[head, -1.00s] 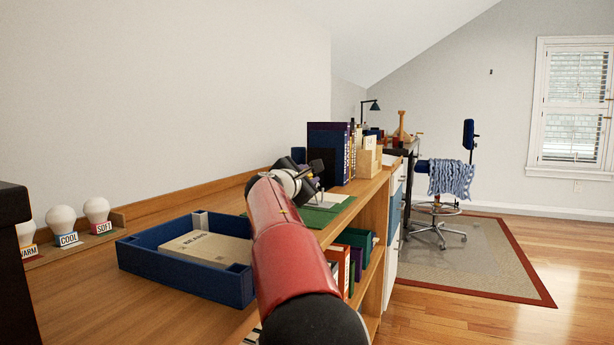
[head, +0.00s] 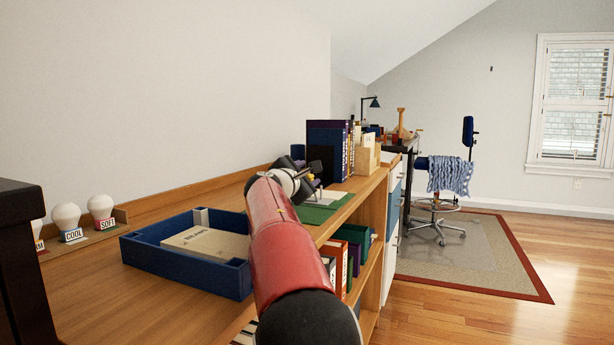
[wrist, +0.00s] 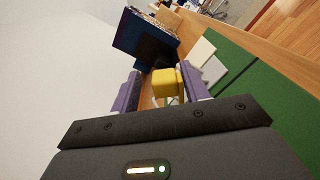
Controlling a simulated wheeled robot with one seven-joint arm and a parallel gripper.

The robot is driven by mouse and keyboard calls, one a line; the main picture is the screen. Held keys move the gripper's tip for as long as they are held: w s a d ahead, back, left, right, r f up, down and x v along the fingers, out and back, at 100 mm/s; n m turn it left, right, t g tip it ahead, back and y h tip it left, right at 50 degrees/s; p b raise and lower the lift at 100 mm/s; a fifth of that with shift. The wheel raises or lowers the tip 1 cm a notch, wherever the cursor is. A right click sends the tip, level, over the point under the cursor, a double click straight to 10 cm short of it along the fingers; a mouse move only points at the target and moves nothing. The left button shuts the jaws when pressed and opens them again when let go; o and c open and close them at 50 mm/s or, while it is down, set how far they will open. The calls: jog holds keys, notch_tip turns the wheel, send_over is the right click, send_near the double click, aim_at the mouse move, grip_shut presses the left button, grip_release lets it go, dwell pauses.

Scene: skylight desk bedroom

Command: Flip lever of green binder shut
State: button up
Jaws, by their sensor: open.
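The green binder lies open on the wooden shelf top; its green cover (head: 322,211) shows beyond my arm in the head view and fills the right of the wrist view (wrist: 262,100). White and grey parts (wrist: 205,58) lie by the cover's edge. My gripper (wrist: 160,76) is open, its two purple fingers apart. A yellow block-like piece (wrist: 167,84), perhaps the lever's tip, shows between the fingers; I cannot tell whether they touch it. In the head view my gripper (head: 312,172) is small and partly hidden by my red arm.
Upright dark blue binders (head: 326,150) stand just beyond the gripper. A blue tray (head: 185,275) with a cardboard packet is nearer, left of my arm. Light bulbs (head: 68,220) stand at left. Binders (head: 340,262) fill the shelf below. The floor right is open up to the chair (head: 438,205).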

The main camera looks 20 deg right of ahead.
jog(key=b+v, duration=0.2)
jog(key=v, duration=0.5)
jog(key=shift+s+a, duration=0.1)
jog(key=shift+a, duration=0.05)
